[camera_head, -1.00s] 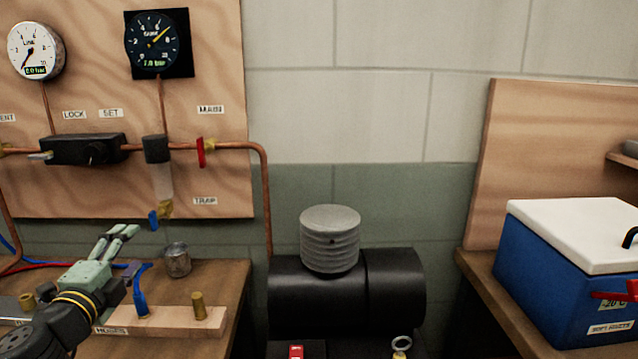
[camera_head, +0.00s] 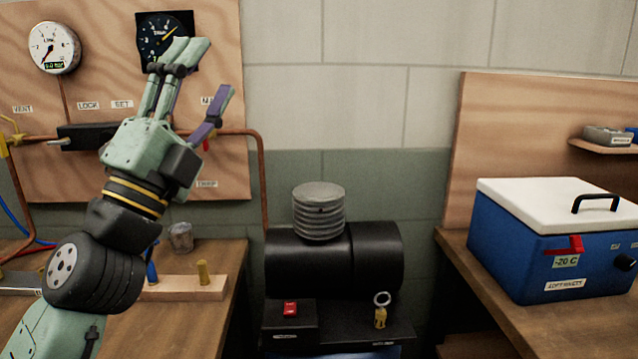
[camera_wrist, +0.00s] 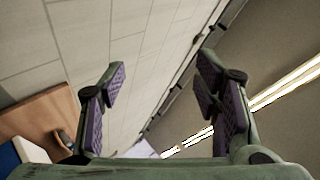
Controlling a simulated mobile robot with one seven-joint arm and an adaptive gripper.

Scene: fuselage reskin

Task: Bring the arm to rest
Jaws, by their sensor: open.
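My gripper (camera_head: 200,85) is raised at the left of the head view, in front of the wooden gauge board, with its fingers pointing up. Its fingers are spread apart and nothing is between them. In the wrist view my gripper (camera_wrist: 165,95) is also open and empty, with purple pads on the fingers. The arm hides part of the dark gauge (camera_head: 152,35), the valve and the pipe behind it.
A wooden board (camera_head: 100,185) carries a white gauge (camera_head: 54,47) and copper pipes. A black compressor (camera_head: 335,258) stands at centre. A blue cooler (camera_head: 540,245) sits on the right bench. A hose rack (camera_head: 190,289) and metal cup (camera_head: 180,237) are on the left bench.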

